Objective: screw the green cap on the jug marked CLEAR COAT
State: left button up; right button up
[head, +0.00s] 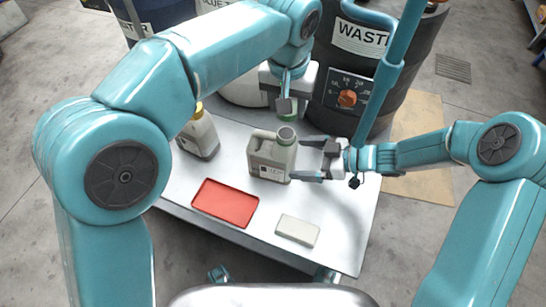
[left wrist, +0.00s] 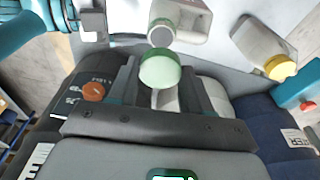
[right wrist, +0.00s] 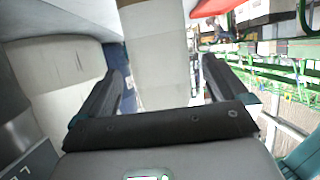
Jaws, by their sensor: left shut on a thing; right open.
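The grey-beige jug (head: 268,158) stands upright on the table with its neck open; its label is too small to read. My left gripper (head: 286,106) is shut on the green cap (head: 289,117), just behind or above the jug's neck. In the left wrist view the cap (left wrist: 160,70) sits between the fingers, close to the jug's neck (left wrist: 161,33); I cannot tell the exact gap. My right gripper (head: 309,159) is open at the jug's right side, its fingers pointing at it. A pale surface, seemingly the jug, shows between these fingers in the right wrist view (right wrist: 155,60).
A bottle with a yellow cap (head: 199,135) stands left of the jug. A red tray (head: 225,203) and a pale block (head: 298,231) lie at the table's front. A dark drum marked WASTE (head: 345,65) stands behind, with a blue drum (head: 165,12) at the back left.

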jog(key=shift+x, duration=3.1)
jog(key=c, duration=1.3)
pick_arm(q)
send_over(286, 133)
jog(key=shift+s+f, duration=0.15)
jog(key=shift+f, duration=2.3)
jog(key=shift+f, duration=0.1)
jog(key=shift+f, duration=0.8)
jog(key=shift+f, duration=0.55)
jog(key=o, duration=0.8)
jog(key=shift+c, duration=0.2)
pick_arm(e)
grip_shut()
pick_arm(q)
jog(key=shift+o, duration=1.2)
